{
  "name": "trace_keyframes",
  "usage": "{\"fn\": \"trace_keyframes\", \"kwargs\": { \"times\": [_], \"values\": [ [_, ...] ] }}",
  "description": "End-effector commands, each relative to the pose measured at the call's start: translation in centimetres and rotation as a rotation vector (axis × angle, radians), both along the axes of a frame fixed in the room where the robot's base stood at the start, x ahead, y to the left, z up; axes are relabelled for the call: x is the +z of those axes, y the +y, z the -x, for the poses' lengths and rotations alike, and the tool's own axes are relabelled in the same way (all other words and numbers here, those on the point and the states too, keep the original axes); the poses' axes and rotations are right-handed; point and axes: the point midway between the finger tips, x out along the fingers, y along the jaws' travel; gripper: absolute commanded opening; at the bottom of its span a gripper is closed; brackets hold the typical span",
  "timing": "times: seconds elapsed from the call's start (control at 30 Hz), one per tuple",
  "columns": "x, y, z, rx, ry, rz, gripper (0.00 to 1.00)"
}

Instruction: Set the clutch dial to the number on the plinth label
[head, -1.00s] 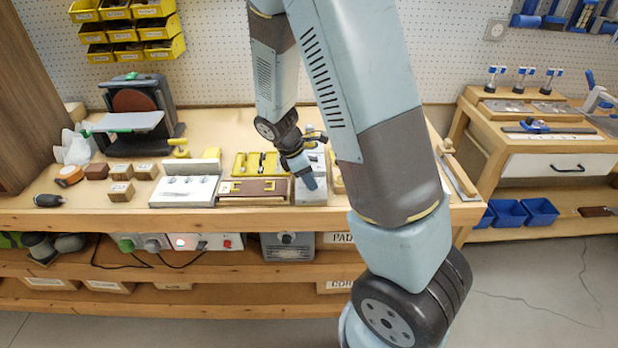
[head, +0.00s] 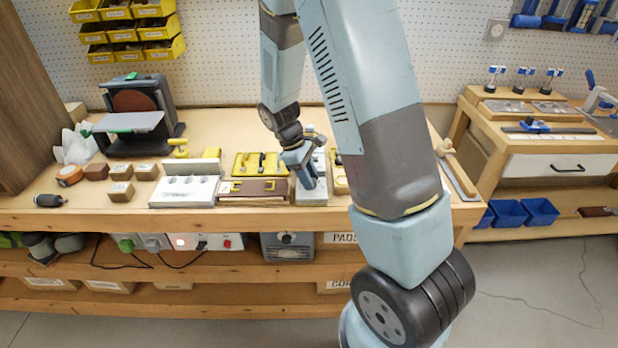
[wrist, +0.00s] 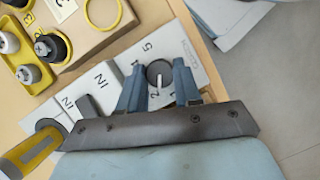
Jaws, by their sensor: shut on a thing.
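The clutch dial (wrist: 159,73) is a round grey knob with a pale pointer line, on a white plate (wrist: 188,48) with printed numbers around it. In the wrist view the line points down toward the 2. My gripper (wrist: 158,82) has its blue fingers on either side of the dial and is shut on it. In the head view my gripper (head: 307,184) is down at the white plate (head: 312,199) and hides the dial. A label on a wooden block (wrist: 95,30), perhaps the plinth, is cut off at the top edge; it seems to read 3.
A yellow tray with knobs (wrist: 22,57) and a yellow-handled tool (wrist: 30,152) lie left in the wrist view. The bench edge is close in front.

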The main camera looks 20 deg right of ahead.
Motion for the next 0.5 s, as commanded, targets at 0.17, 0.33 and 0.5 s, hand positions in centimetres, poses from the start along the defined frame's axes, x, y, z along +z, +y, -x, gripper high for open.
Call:
{"fn": "trace_keyframes", "kwargs": {
  "times": [0.17, 0.33, 0.5],
  "values": [
    [0.07, -0.23, -0.27, -0.169, -0.004, 0.0, 0.03],
    [0.06, -0.32, -0.33, -0.33, -0.004, 0.0, 0.03],
    [0.07, -0.39, -0.37, -0.492, -0.004, 0.0, 0.03]
  ]
}}
